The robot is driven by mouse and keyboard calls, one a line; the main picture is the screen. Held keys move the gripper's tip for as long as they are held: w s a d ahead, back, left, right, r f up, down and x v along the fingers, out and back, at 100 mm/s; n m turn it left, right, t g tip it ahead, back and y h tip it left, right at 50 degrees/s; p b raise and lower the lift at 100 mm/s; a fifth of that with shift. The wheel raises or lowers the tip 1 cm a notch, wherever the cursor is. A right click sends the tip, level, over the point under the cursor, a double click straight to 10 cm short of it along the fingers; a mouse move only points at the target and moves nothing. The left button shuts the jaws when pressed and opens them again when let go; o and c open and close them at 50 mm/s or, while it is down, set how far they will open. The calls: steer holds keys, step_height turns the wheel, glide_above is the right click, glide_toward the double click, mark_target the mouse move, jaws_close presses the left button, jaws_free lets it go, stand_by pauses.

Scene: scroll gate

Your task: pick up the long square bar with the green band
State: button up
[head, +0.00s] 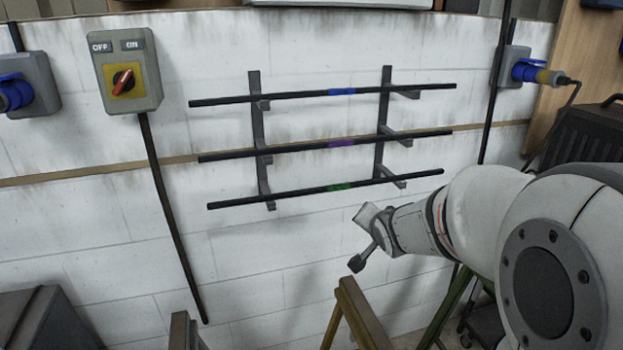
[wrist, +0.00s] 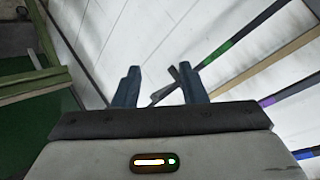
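The long square bar with the green band (head: 290,194) is dark and lies across the lowest arms of a wall rack (head: 254,90). Its green band (head: 339,187) is near its middle. In the wrist view this bar (wrist: 245,30) runs diagonally at upper right, its green band (wrist: 217,51) right of the fingers. My gripper (head: 362,238) is below and right of the band in the head view, apart from the bar. In the wrist view the two fingers (wrist: 160,72) stand apart with nothing held between them; a rack arm shows behind them.
Bars with a purple band (head: 340,144) and a blue band (head: 341,92) lie on the rack above. A switch box (head: 125,70) is on the wall at left. A trestle (head: 357,312) stands below. The wall area under the rack is bare.

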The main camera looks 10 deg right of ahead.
mark_target(340, 188)
steer(key=w+a+m+t+y, duration=0.1)
steer(key=w+m+t+y, duration=0.1)
steer(key=w, duration=0.4)
steer(key=w+a+m+t+y, duration=0.2)
steer(key=w, duration=0.5)
steer(key=w+a+m+t+y, duration=0.1)
steer(key=w+t+y, duration=0.1)
steer(key=w, duration=0.4)
steer(key=shift+w+a+f+m+p, duration=0.2)
steer(key=shift+a+f+m+p, duration=0.1)
steer(key=shift+m+p, duration=0.1)
steer(key=shift+c, duration=0.4)
jaws_close()
steer(key=shift+r, duration=0.1)
